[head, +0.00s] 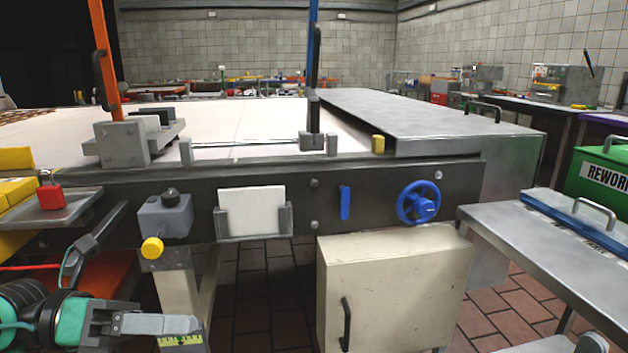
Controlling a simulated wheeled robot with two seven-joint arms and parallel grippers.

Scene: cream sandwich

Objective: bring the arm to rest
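My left gripper (185,326) is at the lower left, its grey finger pointing right. It is in front of the table's leg and below the grey box with the yellow knob. I see no object in it, and from this side I cannot tell whether its fingers are apart. A pale grey piece with a dark part (592,343) at the bottom right edge looks like my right gripper. It is mostly cut off, so its fingers cannot be made out.
A white-topped work table (240,123) with a metal cover (400,112) spans the middle. Below it are a blue handwheel (419,203) and a cream cabinet (390,285). A red padlock (50,196) is on a left shelf. A metal bench (530,240) and a green REWORK box (600,178) are right.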

